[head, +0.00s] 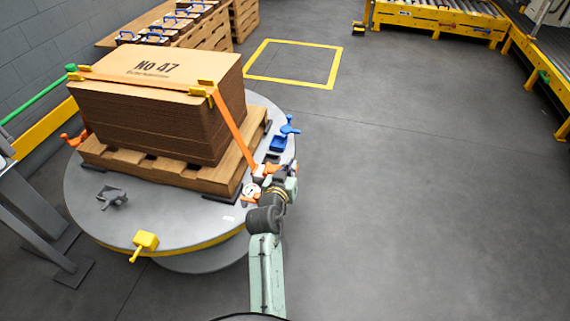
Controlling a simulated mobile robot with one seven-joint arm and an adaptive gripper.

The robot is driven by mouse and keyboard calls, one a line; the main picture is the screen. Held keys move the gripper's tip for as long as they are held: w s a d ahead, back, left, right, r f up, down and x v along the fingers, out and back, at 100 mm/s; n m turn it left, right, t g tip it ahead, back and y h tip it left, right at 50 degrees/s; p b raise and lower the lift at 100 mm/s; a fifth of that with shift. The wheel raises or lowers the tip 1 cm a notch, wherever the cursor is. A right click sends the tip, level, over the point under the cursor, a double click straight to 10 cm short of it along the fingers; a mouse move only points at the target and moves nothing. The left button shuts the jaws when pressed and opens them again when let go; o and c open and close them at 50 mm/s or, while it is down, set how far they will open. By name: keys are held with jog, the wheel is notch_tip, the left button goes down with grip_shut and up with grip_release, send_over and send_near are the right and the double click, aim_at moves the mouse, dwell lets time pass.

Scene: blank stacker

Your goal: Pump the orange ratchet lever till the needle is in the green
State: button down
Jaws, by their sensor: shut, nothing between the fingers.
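A stack of brown cardboard blanks (160,80), marked No 47, lies on a wooden pallet (165,171) on a round grey turntable (85,207). An orange strap (231,128) crosses the stack over yellow corner protectors and runs down its right side to the ratchet area. There, a small white round dial (251,190) shows beside orange parts; its needle and green zone are too small to read. My gripper (268,172) is shut at the strap's lower end, close to the orange parts of the ratchet. My wrist partly hides them, so I cannot tell the lever's angle or whether I touch it.
A blue ratchet-like fitting (283,138) stands on the turntable's right side, a grey one (111,197) at left. A yellow handle (145,242) sticks out at the front rim. A grey metal frame (35,215) stands at left. The floor at right (430,200) is clear.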

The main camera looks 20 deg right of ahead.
jog(key=shift+s+d+f+m+y+b, duration=0.15)
jog(key=shift+d+f+m+b, duration=0.05)
jog(key=shift+f+m+b, duration=0.25)
jog(key=shift+s+d+f+m+y+b, duration=0.1)
jog(key=shift+d+f+m+y+b, duration=0.1)
jog(key=shift+f+m, duration=0.25)
jog(key=shift+s+d+f+b, duration=0.1)
jog(key=shift+f+b, duration=0.2)
jog(key=shift+f, duration=0.25)
jog(key=r+p, duration=0.3)
jog(key=r, duration=0.1)
jog(key=shift+d+r+p, duration=0.2)
jog(key=shift+r+p, duration=0.1)
jog(key=shift+p, duration=0.05)
jog(key=b+v, duration=0.2)
jog(key=v, duration=0.8)
jog(key=shift+s+f+t, duration=0.25)
jog(key=shift+f+t, duration=0.05)
jog(key=shift+f, duration=0.1)
jog(key=shift+w, duration=0.1)
